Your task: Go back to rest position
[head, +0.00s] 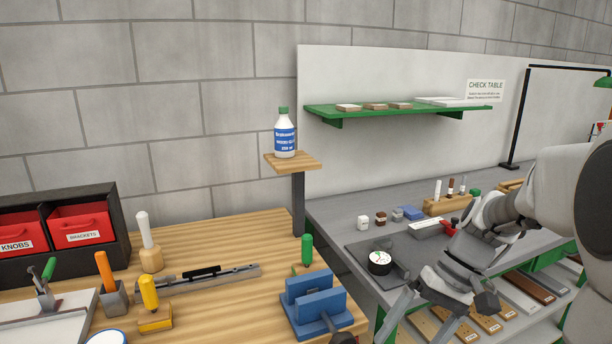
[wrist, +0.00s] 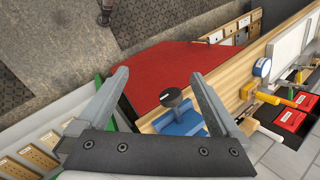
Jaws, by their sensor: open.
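My gripper (head: 412,330) shows at the lower right of the head view, in front of the grey table, with its fingers pointing down. In the wrist view my gripper (wrist: 159,76) has its two fingers spread wide apart with nothing held between them. A blue vise (wrist: 180,122) with a dark round knob shows between and below the fingers there. In the head view the blue vise (head: 314,302) stands at the right edge of the wooden bench, left of my gripper and apart from it.
The grey table (head: 340,212) bears a round dial gauge (head: 380,262), small blocks and a wooden rack. The wooden bench (head: 220,234) holds tools and red bins (head: 80,224). A glue bottle (head: 285,136) stands on a raised stand.

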